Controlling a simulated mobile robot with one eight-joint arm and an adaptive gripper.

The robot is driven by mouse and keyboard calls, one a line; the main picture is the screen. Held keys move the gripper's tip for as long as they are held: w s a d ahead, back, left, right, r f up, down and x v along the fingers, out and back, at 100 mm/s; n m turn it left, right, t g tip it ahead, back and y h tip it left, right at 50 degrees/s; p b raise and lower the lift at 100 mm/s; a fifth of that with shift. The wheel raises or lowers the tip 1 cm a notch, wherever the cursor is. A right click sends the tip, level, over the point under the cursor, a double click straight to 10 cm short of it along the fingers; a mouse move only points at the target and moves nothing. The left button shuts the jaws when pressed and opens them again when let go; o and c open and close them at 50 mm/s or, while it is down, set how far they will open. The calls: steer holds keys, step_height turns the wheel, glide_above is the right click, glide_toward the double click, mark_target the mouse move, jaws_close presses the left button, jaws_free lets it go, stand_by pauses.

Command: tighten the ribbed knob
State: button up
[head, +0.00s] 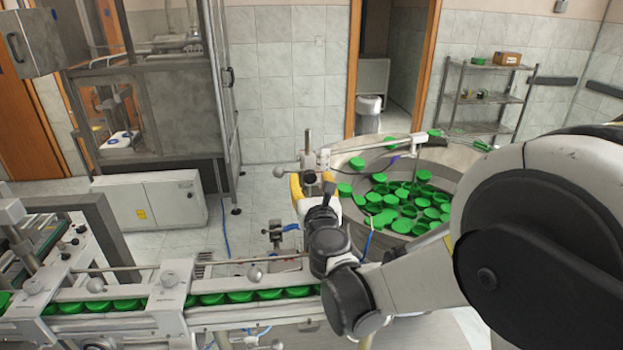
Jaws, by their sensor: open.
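I cannot make out ribs on any knob at this size. My wrist and gripper hide part of the post and the conveyor's right end.
A round steel feeder bowl (458,182) holds many green caps. The conveyor rail (215,317) carries a row of green caps across the front. A glass-sided machine cabinet (180,115) and a low grey cabinet (150,205) stand left. Tiled floor is open between them and the bowl.

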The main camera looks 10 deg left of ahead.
steer(key=shift+c, duration=0.6)
jaws_close()
